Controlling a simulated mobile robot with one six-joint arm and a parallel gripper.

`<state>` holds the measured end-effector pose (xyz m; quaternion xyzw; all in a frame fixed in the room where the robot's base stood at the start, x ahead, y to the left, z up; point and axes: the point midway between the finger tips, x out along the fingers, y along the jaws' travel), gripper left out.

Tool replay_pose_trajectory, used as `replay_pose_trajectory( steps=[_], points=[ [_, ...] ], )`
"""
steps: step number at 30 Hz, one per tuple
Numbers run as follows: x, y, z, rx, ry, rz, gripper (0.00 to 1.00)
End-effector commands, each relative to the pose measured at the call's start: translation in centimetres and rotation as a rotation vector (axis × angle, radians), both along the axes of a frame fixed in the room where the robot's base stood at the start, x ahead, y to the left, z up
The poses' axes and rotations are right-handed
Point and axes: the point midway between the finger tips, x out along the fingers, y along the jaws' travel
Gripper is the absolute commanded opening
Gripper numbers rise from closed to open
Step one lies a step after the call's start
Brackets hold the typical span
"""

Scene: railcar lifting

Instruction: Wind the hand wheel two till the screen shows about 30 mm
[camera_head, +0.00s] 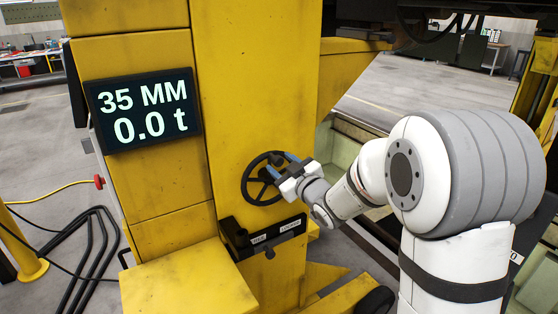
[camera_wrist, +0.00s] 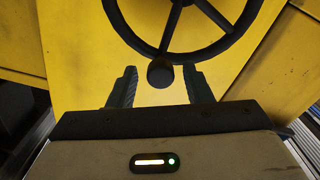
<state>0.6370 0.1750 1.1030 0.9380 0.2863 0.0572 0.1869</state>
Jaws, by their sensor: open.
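The black hand wheel (camera_head: 247,181) is mounted on the yellow lifting column (camera_head: 260,90). In the wrist view the wheel (camera_wrist: 227,45) fills the upper middle, and its round knob (camera_wrist: 160,74) is at the lower rim. My gripper (camera_head: 281,165) is at the right side of the wheel. In the wrist view its fingers (camera_wrist: 160,88) stand open on either side of the knob, with gaps to both sides. The screen (camera_head: 147,109) reads 35 MM and 0.0 t.
A black bracket with white labels (camera_head: 270,236) juts out below the wheel. A yellow box-like ledge (camera_head: 185,283) stands at the lower left of the column. A red plug with a yellow cable (camera_head: 99,181) is on the column's left side. Open floor (camera_head: 40,120) lies to the left.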

Motion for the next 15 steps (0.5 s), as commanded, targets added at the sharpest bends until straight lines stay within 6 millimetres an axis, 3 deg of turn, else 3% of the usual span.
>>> replay_pose_trajectory(
  steps=[6,15],
  points=[
    [1.5,1.1,0.0,0.0,0.001,0.0,0.45],
    [1.6,1.1,0.0,0.0,0.001,0.0,0.43]
  ],
)
